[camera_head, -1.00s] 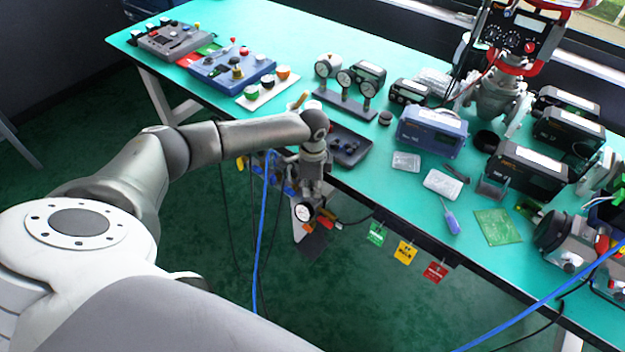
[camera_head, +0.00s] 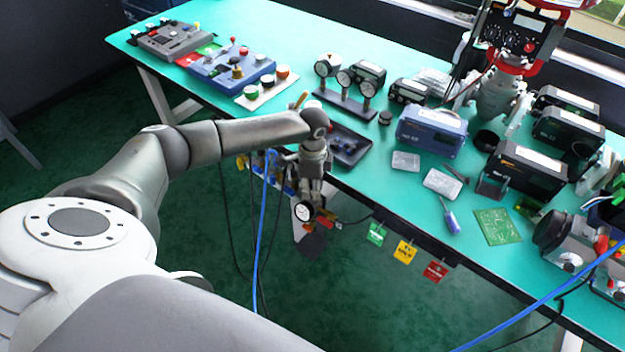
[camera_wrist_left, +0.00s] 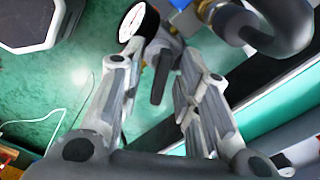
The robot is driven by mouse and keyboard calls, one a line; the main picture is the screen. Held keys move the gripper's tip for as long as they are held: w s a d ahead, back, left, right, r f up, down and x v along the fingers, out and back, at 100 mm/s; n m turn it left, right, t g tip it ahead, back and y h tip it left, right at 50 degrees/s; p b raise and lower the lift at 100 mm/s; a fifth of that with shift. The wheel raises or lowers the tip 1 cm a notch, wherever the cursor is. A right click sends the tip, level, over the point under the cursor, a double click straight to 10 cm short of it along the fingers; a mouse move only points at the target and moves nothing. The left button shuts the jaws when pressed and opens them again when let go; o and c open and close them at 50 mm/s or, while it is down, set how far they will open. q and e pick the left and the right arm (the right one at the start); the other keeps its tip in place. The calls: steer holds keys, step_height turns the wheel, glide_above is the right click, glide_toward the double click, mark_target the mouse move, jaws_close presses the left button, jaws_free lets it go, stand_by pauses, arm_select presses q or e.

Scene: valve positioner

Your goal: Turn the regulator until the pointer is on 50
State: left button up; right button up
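The regulator's round white gauge (camera_head: 304,211) hangs at the front edge of the table, below my left wrist. Its face also shows in the left wrist view (camera_wrist_left: 131,22), where the pointer and numbers are too small to read. My left gripper (camera_head: 312,190) points down just above the gauge. In the left wrist view its two fingers (camera_wrist_left: 157,62) stand apart, with a dark grey handle-like part (camera_wrist_left: 160,76) showing between them. I see gaps beside that part; contact with the fingers is not clear. The regulator's knob is largely hidden by my gripper. My right gripper is not in view.
Green, yellow and red tags (camera_head: 404,252) hang along the table's front edge. A dark tray (camera_head: 347,146) lies just behind my left wrist. A gauge stand (camera_head: 345,103) is farther back. Blue cables (camera_head: 262,230) hang near the arm. The floor in front is clear.

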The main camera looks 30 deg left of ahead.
arm_select(q)
step_height(320, 180, up, 12)
steer(key=shift+f, duration=0.15)
stand_by(0.6)
